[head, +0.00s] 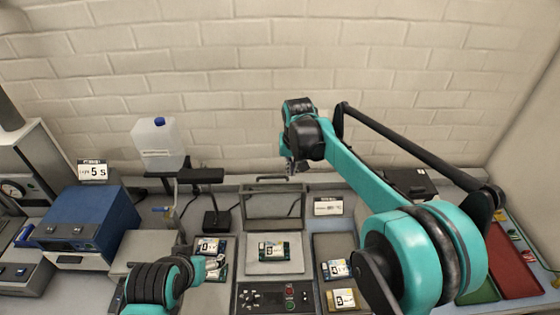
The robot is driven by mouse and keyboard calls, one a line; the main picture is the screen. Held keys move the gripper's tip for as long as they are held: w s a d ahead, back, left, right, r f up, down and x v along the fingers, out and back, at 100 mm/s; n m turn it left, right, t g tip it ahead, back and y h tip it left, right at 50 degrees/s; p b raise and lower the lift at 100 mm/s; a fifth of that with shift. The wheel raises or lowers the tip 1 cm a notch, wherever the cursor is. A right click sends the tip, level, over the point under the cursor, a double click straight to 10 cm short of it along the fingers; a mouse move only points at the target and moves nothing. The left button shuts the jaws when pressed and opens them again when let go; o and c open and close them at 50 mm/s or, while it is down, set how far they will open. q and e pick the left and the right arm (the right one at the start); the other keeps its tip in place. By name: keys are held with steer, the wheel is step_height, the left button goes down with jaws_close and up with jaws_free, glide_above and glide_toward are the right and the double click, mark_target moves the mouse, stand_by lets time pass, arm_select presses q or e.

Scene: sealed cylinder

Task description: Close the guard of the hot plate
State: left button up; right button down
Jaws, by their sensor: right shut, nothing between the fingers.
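The hot plate (256,268) stands in the middle of the bench, with a green circuit board (273,251) lying on its light top. Its control panel (262,298) with knobs and buttons faces me. The guard (243,207) is a grey frame standing raised at the back of the plate, with a bar along its upper edge. My right gripper (293,166) is shut and empty, just above and behind the guard's upper right; whether it touches the bar cannot be told. My left arm shows at the lower left, but its fingers do not.
A blue box-shaped device (88,222) and a clear jug with a blue cap (159,143) stand to the left. A black lamp-like stand (216,218) is left of the guard. Trays with boards (335,250) flank the plate. Red and green bins (515,270) lie far right.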

steer(key=w+a+g+p, duration=0.1)
steer(key=w+a+p, duration=0.2)
steer(key=w+a, duration=0.15)
arm_select(q)
step_height(320, 180, up, 5)
steer(key=shift+w+r+p, duration=0.1)
steer(key=shift+p, duration=0.2)
arm_select(e)
step_height(320, 180, down, 10)
steer(key=w, duration=0.2)
steer(key=shift+d+f, duration=0.25)
steer(key=shift+d, duration=0.15)
